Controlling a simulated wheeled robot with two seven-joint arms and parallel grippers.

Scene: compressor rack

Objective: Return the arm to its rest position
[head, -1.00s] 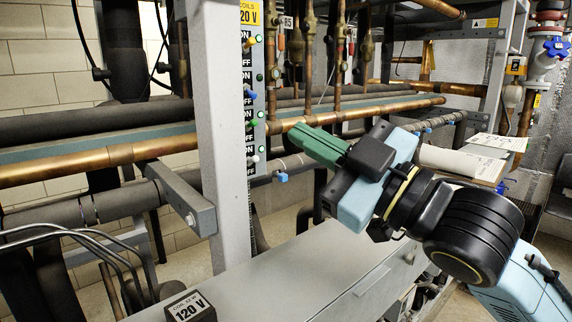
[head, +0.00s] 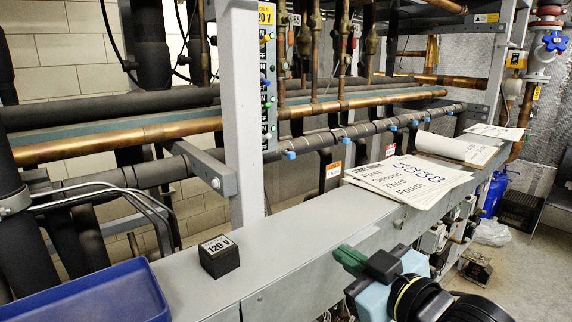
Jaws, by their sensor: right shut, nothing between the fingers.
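My right gripper (head: 350,262) shows at the bottom right of the head view, with green fingers and a light blue and black body. It is shut and empty. It hangs at the front edge of the grey ledge (head: 285,240), apart from the switch panel. My right arm runs out of the picture at the bottom. My left gripper is not in view. The switch panel (head: 267,75) with its coloured toggles stands on the grey upright (head: 242,120).
A black 120 V block (head: 219,256) sits on the ledge. Printed sheets (head: 400,180) lie further right on it. A blue tray (head: 90,297) is at the lower left. Copper and black pipes (head: 180,129) run behind. A blue valve handle (head: 556,41) is at the upper right.

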